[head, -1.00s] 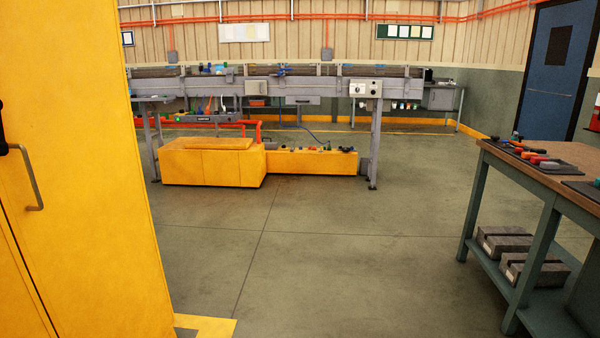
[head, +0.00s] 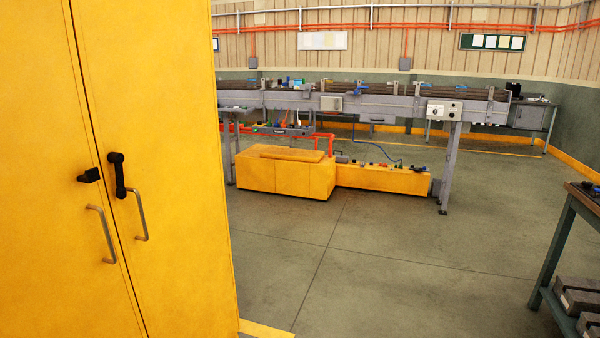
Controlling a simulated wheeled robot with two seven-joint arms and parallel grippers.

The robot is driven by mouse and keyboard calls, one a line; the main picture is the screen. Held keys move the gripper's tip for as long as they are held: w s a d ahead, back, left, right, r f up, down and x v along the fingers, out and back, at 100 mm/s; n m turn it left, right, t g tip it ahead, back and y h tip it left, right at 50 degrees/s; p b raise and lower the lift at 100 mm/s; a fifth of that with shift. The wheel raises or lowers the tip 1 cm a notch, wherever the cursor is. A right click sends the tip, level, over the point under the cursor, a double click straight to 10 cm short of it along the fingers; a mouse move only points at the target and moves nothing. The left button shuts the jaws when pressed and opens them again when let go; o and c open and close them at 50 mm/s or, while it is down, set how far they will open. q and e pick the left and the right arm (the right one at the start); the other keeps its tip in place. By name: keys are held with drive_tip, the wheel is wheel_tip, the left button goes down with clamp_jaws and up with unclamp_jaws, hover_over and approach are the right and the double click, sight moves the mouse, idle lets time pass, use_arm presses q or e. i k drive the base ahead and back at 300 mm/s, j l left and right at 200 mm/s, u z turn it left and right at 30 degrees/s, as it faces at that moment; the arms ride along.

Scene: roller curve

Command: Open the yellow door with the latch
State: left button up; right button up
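A tall yellow cabinet with two doors stands close at the left of the head view. The right yellow door (head: 165,90) carries a black upright latch handle (head: 120,175) and a bent metal pull handle (head: 139,214). The left yellow door (head: 45,110) carries a small black latch piece (head: 89,175) and a similar metal pull handle (head: 101,233). A thin dark seam runs between the doors, and both look shut. Neither of my grippers shows in the view.
A grey roller conveyor (head: 385,103) spans the back, with yellow boxes (head: 285,172) under it. A workbench (head: 568,215) with grey blocks on its lower shelf stands at the right edge. The floor (head: 400,270) between cabinet and workbench is clear.

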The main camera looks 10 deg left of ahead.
sight(148, 68)
drive_tip(key=u, duration=1.3)
